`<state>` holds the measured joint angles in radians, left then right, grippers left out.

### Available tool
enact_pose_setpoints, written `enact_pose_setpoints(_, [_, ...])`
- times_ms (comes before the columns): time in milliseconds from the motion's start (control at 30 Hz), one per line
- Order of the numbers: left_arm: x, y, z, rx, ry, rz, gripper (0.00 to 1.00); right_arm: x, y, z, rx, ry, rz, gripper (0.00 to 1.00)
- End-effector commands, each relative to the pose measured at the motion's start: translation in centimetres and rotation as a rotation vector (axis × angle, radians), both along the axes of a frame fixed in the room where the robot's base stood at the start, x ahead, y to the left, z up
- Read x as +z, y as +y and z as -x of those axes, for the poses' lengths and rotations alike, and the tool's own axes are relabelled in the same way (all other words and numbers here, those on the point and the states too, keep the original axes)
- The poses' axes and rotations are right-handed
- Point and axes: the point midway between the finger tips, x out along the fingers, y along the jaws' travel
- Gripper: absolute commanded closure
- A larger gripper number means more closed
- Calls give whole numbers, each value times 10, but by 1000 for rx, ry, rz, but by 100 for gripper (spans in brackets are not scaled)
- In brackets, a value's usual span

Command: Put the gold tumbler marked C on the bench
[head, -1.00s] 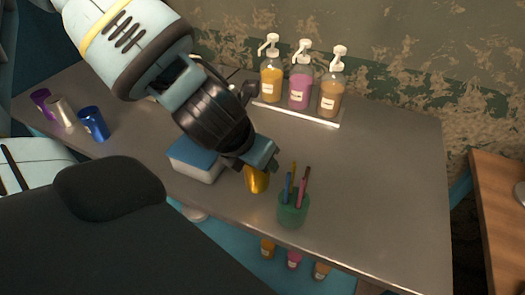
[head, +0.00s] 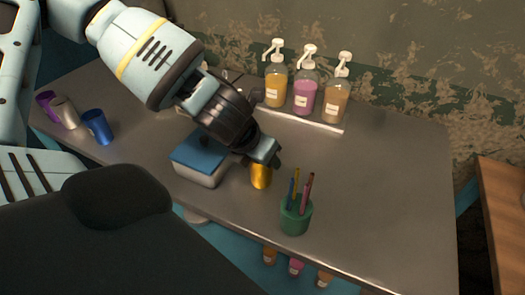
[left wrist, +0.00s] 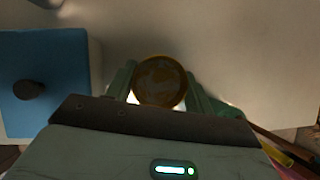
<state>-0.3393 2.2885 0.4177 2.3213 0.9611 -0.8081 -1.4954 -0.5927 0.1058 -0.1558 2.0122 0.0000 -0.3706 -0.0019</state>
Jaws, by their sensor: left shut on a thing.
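The gold tumbler (head: 261,176) is near the front edge of the grey bench (head: 385,190), between the blue-lidded box and the green pen cup. My left gripper (head: 265,158) is above it and shut on its upper part. In the left wrist view the round end of the tumbler (left wrist: 158,82) sits between the two green fingers. The tumbler looks close to upright. I cannot tell whether its base touches the bench. No letter can be read on it. My right gripper is not in view.
A white box with a blue lid (head: 200,160) stands just left of the tumbler. A green pen cup (head: 296,216) stands right. Three pump bottles (head: 305,93) stand on a tray at the back. Blue (head: 97,127), silver (head: 66,113) and purple tumblers (head: 46,103) stand left. The bench's right side is clear.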

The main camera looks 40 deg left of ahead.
Motion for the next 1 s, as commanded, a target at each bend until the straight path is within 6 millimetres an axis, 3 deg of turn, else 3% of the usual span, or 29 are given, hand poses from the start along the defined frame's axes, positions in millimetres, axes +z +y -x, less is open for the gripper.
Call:
enact_pose_setpoints(433, [-5, 0, -1, -2, -4, -1, 81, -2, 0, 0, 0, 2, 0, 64])
enact_pose_setpoints(467, [-5, 0, -1, -1, -3, -1, 45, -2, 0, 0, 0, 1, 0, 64])
enact_pose_setpoints(600, [-4, 0, -1, -1, -3, -1, 26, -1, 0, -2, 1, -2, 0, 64])
enact_pose_setpoints(1000, [3, 0, 0, 1, -5, 0, 26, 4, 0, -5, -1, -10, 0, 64])
